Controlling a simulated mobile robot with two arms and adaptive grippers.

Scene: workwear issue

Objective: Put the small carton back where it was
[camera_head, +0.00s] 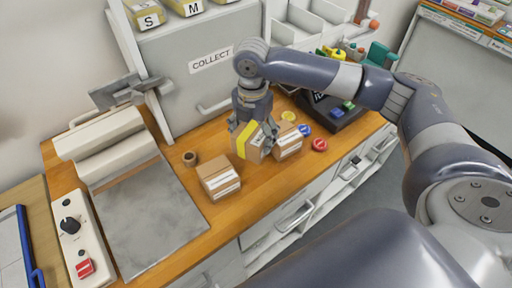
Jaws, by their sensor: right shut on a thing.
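My right gripper (254,134) points down over the wooden counter and is shut on a small brown carton with a yellow band (243,144). Its fingers sit on either side of that carton and partly hide it. I cannot tell whether the carton touches the counter. A second brown carton with a white label (289,144) stands close to the right of the gripper. A third brown carton with a white label (220,179) stands apart, in front and to the left. My left gripper is not in view.
The wooden counter (187,208) has a grey plate (140,218) and a roller unit at left. A brown ring (190,158) lies behind the third carton. Red (320,145), blue (304,130) and yellow discs lie at right, near a dark device (335,115). A grey COLLECT panel stands behind.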

